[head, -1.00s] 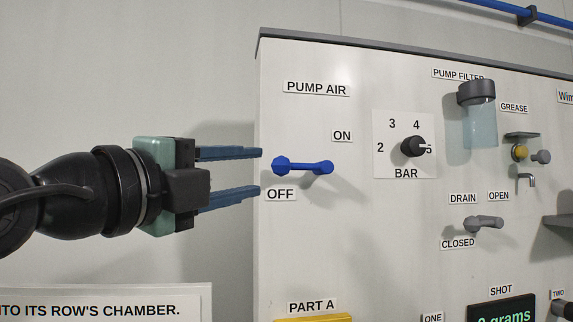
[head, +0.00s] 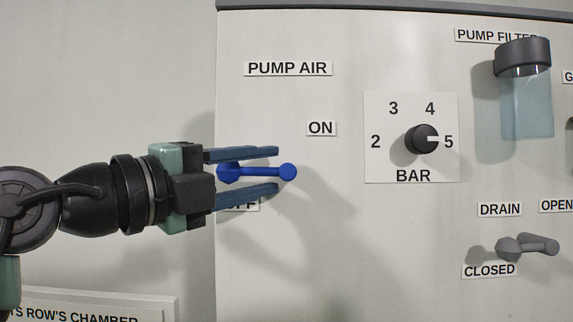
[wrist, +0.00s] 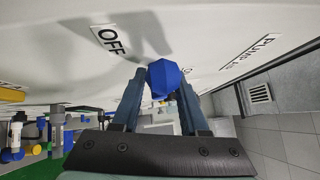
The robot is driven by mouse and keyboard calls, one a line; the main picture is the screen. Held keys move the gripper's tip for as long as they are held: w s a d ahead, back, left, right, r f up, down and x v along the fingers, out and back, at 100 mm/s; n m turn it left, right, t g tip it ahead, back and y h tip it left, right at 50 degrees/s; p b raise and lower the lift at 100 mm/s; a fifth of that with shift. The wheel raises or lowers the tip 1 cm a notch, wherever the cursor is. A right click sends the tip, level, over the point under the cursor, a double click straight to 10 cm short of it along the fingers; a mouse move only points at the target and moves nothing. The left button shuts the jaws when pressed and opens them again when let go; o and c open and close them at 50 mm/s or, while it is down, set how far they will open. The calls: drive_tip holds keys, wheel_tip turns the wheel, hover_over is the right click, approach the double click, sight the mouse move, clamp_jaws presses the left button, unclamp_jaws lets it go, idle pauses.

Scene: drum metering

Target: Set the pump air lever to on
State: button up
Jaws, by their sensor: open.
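The blue pump air lever (head: 262,172) is on the white panel below the PUMP AIR label (head: 288,68). It lies roughly level, its round end pointing right, with the ON label (head: 321,128) up and right of it and the OFF label (head: 240,205) partly hidden below by my gripper. My gripper (head: 278,170) is open, its two blue fingers above and below the lever in the head view. In the wrist view the lever's blue faceted end (wrist: 165,78) shows between the fingertips. I cannot tell whether a finger touches it.
Right of the lever is the black BAR knob (head: 422,139), pointing at 5. Further right are the pump filter (head: 525,90) and the grey drain lever (head: 528,246). A sign (head: 90,308) stands at the lower left. The panel between lever and knob is clear.

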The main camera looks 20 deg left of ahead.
drive_tip(key=shift+s+a, duration=0.1)
drive_tip(key=shift+a, duration=0.1)
clamp_jaws()
drive_tip(key=shift+d, duration=0.1)
drive_tip(key=shift+r, duration=0.2)
idle(1.1)
